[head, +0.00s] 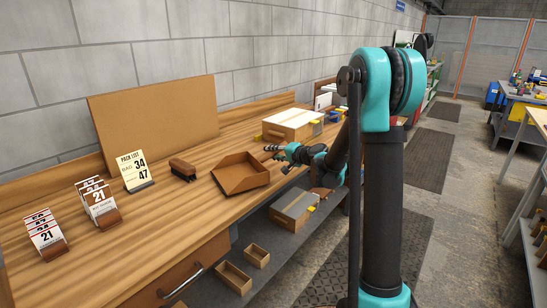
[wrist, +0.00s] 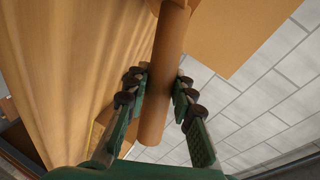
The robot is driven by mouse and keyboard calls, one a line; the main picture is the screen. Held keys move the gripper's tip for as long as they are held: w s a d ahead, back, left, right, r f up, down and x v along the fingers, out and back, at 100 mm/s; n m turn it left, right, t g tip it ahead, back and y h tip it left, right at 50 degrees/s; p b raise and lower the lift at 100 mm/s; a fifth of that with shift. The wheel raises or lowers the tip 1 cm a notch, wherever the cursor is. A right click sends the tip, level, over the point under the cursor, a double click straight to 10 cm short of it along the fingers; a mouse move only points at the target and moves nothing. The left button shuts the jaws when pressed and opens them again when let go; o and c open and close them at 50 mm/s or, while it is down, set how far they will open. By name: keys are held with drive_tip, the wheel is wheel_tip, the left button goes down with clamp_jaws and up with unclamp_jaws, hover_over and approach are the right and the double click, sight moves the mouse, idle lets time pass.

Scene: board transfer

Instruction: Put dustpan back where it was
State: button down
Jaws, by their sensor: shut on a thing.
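The brown dustpan (head: 240,177) is over the wooden workbench in the head view, its open pan towards the left front. I cannot tell whether it touches the bench top. In the wrist view its round brown handle (wrist: 164,70) runs between the fingers of my gripper (wrist: 158,95). My gripper is shut on that handle; in the head view it shows just behind and right of the pan (head: 274,153). A brown brush (head: 183,170) lies on the bench left of the dustpan.
A pack list card (head: 134,171) and number cards (head: 47,235) stand on the bench's left part. A brown board (head: 155,118) leans on the wall behind. A light wooden box (head: 293,122) is at the right back. Bare bench (head: 150,225) lies in front of the brush.

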drive_tip(key=shift+f, duration=0.9)
drive_tip(key=c, duration=1.3)
unclamp_jaws()
drive_tip(key=shift+s+d+r, duration=0.15)
drive_tip(key=shift+r, duration=0.05)
drive_tip(key=v, duration=1.2)
drive_tip(key=s+d+f+n+g+h, duration=0.1)
drive_tip(key=s+f+n+g+h, duration=0.1)
drive_tip(key=s+f, duration=0.5)
drive_tip(key=s+d+f+n+g+h, duration=0.1)
drive_tip(key=s+f+n+g+h, duration=0.15)
drive_tip(key=s, duration=0.85)
drive_tip(key=s+d+f+h, duration=0.1)
drive_tip(key=s+d+f, duration=0.1)
drive_tip(key=s+d, duration=0.1)
drive_tip(key=s+d+f+n+g+h, duration=0.1)
drive_tip(key=s+d+f+h, duration=0.1)
drive_tip(key=s, duration=0.4)
drive_tip(key=s+d+f+n+g+h, duration=0.1)
drive_tip(key=s+d+f+h, duration=0.1)
drive_tip(key=s+d, duration=0.2)
drive_tip(key=shift+s+d+f+h, duration=0.15)
drive_tip(key=shift+s+h, duration=0.1)
drive_tip(key=shift+s, duration=0.4)
